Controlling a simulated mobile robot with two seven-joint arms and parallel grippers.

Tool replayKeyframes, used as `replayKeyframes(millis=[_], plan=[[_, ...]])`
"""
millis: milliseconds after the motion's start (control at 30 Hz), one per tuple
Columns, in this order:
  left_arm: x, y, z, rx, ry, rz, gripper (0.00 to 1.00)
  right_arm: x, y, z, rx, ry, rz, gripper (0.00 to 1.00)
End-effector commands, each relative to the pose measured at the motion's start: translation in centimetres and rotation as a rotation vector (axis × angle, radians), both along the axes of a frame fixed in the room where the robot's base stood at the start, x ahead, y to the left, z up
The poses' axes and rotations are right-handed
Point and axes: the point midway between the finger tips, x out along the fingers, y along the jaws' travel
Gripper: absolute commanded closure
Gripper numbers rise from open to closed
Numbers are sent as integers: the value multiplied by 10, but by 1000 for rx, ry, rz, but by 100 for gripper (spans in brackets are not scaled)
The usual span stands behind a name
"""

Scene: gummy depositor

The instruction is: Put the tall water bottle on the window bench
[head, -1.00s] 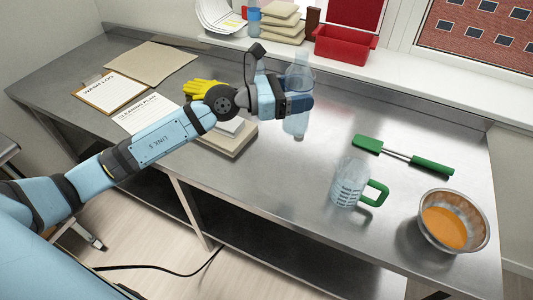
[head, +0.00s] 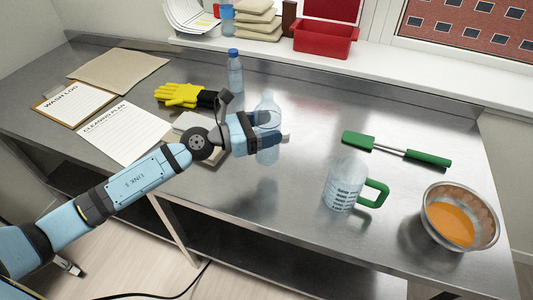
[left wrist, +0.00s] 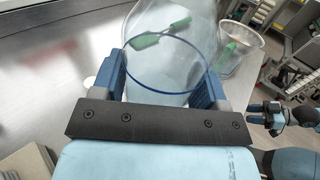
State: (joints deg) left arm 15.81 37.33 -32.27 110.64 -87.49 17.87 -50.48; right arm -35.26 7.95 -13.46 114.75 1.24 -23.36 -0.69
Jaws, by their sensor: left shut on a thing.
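The window bench (head: 385,70) is the white ledge along the back, under the window. Another, slimmer water bottle (head: 235,75) with a blue cap stands at the table's back.
A red bin (head: 325,42), folded cloths (head: 258,22) and a small blue bottle (head: 227,18) occupy the ledge. Yellow gloves (head: 182,95) and papers lie left. A green spatula (head: 395,148), a measuring jug (head: 345,185) and an orange-filled bowl (head: 487,205) are right.

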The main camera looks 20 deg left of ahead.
Motion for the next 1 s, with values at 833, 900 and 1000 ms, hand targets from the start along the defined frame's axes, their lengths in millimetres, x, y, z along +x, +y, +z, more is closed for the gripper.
replayKeyframes(millis=[833, 900, 1000], plan=[[0, 0, -63, 0, -1, -1, 75, 8, 4, -11, 27, 7, -17, 57], [0, 0, -66, 0, -1, -1, 75, 8, 4, -14, 29, 9, -18, 57], [0, 0, -66, 1, -1, -1, 17, 7, 4, -13, 29, 11, -18, 57]])
